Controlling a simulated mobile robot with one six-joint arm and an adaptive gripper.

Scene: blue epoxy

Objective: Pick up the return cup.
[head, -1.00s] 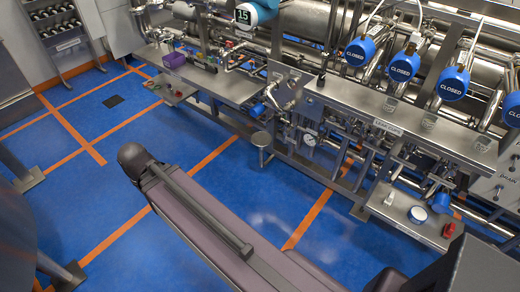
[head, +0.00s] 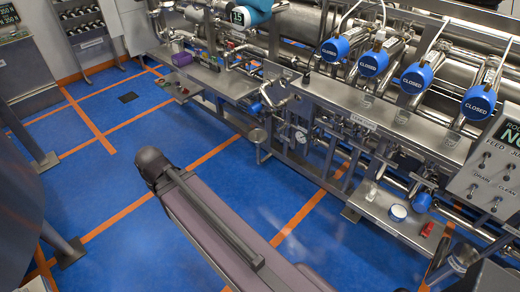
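I cannot tell which cup is the return cup. A small clear cup (head: 371,194) stands on the low steel shelf (head: 372,211) at the right, left of a round white-topped, blue-sided item (head: 397,213). More small clear cups stand along the long upper steel bench: one at the left (head: 367,100), one in the middle (head: 401,115) and one at the right (head: 452,138), below the valves with blue CLOSED caps. My arm crosses the lower middle of the head view. My gripper is not in view, so its state and any hold are hidden.
A red item (head: 427,229) lies on the low shelf. A control panel (head: 490,170) with knobs stands at the right. Blue floor (head: 130,205) with orange lines is open at the left and middle.

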